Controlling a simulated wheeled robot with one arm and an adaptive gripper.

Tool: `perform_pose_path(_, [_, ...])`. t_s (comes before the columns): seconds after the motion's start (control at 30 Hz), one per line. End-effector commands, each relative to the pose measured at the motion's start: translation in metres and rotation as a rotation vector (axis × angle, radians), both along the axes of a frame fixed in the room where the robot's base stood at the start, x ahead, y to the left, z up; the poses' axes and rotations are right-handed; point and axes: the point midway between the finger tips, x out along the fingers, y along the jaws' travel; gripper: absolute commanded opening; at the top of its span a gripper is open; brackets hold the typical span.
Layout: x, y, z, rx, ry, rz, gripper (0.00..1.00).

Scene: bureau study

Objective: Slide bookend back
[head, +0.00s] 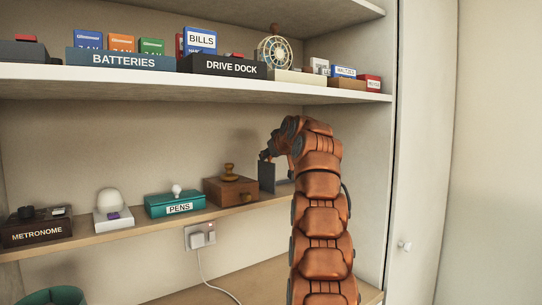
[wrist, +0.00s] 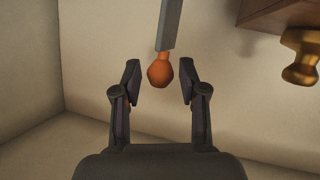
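The bookend is a grey upright plate (head: 267,177) on the middle shelf, just right of a wooden box. In the wrist view its plate is seen edge-on as a grey bar (wrist: 170,25) ending in an orange knob (wrist: 160,73). My gripper (wrist: 159,82) is open, one finger on each side of the knob, with gaps visible on both sides. In the head view my gripper (head: 266,156) is at the plate's upper edge, partly hidden by my wrist. The right part of the bookend is hidden by my arm.
The wooden box (head: 225,192) with a brass knob (wrist: 302,55) stands close left of the bookend. A teal PENS box (head: 165,205), a white domed object (head: 111,205) and a METRONOME box (head: 37,230) stand further left. The upper shelf (head: 200,84) is overhead.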

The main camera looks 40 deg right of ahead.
Motion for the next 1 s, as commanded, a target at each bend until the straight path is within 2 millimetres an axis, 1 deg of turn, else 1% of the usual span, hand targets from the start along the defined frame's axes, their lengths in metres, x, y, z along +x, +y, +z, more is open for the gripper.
perform_pose_path(0.03, [0.0, 0.0, 0.0, 0.0, 0.0, 0.0, 0.51])
perform_pose_path(0.1, [0.0, 0.0, 0.0, -0.001, -0.001, 0.001, 0.55])
perform_pose_path(0.53, [-0.002, 0.002, 0.004, -0.003, -0.004, 0.003, 0.55])
perform_pose_path(0.77, [-0.012, 0.006, 0.008, 0.002, -0.004, 0.005, 0.55])
perform_pose_path(1.0, [-0.026, 0.012, 0.018, -0.008, -0.012, 0.002, 0.55])
